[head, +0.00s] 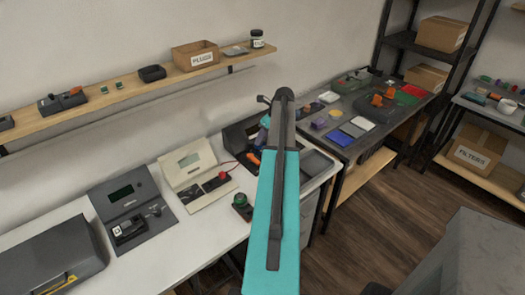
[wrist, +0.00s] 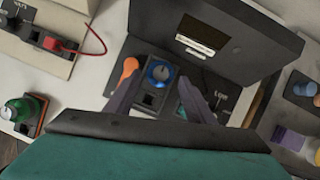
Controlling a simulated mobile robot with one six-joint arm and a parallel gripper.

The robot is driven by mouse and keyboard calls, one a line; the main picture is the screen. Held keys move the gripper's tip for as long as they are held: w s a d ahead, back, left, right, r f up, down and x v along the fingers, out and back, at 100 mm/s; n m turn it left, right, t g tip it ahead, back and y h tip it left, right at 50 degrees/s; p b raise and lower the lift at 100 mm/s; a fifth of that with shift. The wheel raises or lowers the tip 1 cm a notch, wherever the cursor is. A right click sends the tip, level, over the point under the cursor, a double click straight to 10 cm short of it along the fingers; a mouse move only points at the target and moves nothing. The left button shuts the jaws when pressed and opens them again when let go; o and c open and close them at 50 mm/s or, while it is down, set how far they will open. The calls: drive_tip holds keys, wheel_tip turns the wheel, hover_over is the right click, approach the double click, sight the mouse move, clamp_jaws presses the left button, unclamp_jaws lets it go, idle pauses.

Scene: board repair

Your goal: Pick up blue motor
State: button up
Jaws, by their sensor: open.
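The blue motor (wrist: 160,73), with a round blue top, sits in a dark device (wrist: 150,103) in the middle of the wrist view. My gripper (wrist: 158,82) is open, with one dark finger to the left of the motor and the other to its right. The fingers look apart from the motor; their height above it is hard to tell. In the head view, my teal arm covers much of this spot, and I cannot make out the motor there for sure.
An orange piece (wrist: 128,70) lies close to the left finger. The device's raised dark panel (wrist: 215,40) stands just behind. A green motor (wrist: 20,110) is at the left, near a beige device (head: 190,165) with a red lead. A grey workbench (head: 350,155) holds several parts.

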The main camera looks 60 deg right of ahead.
drive_tip(key=shift+w+f, duration=0.2)
drive_tip(key=shift+f, duration=0.35)
drive_tip(key=shift+f, duration=0.15)
drive_tip(key=shift+p+x, duration=1.2)
drive_tip(key=shift+x, duration=1.3)
drive_tip(key=shift+s, duration=0.15)
drive_tip(key=shift+d, duration=0.1)
drive_tip(key=c, duration=0.9)
drive_tip(key=shift+o, duration=0.2)
drive_tip(key=shift+r+b, duration=1.45)
drive_tip(key=shift+r, duration=3.55)
